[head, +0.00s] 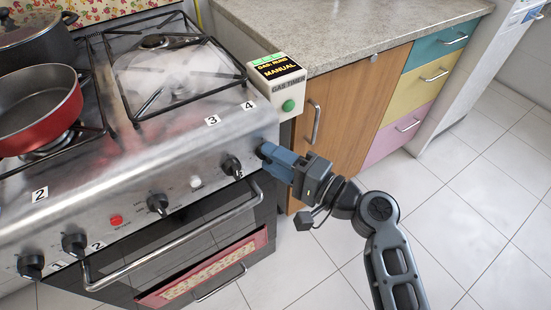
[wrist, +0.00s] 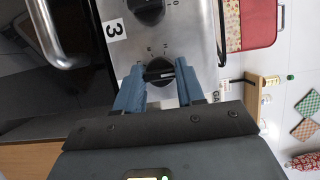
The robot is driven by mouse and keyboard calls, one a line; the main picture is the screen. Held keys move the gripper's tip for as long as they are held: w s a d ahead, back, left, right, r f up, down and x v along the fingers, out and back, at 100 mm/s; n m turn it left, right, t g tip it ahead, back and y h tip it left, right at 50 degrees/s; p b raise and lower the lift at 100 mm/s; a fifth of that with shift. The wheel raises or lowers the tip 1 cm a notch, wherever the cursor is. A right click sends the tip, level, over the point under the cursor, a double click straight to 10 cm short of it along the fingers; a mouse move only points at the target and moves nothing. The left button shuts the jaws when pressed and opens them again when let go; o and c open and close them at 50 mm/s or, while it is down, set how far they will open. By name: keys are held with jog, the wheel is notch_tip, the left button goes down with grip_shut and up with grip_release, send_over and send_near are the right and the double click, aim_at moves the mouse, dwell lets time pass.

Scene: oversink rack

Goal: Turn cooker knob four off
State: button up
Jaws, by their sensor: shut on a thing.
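Cooker knob four (wrist: 159,72) is a black round knob at the right end of the steel front panel. My gripper (head: 268,153) reaches it from the right in the head view, and its blue fingers hide most of the knob there. In the wrist view my gripper (wrist: 159,80) has one finger on each side of the knob, shut on it. The knob's grip bar lies roughly crosswise between the fingers. The number 4 label (head: 248,105) is on the cooker's top edge above it. Small panel marks near the knob are too small to read.
Knob three (head: 232,167) is just left of my gripper; other knobs (head: 157,204) run further left. The oven handle (head: 180,242) passes below. A gas timer box (head: 288,98) reading MANUAL stands above right. A red pan (head: 66,115) is on the hob. The floor at right is clear.

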jog(key=o, duration=1)
jog(key=shift+o, duration=0.2)
jog(key=v, duration=0.8)
jog(key=shift+f, duration=0.15)
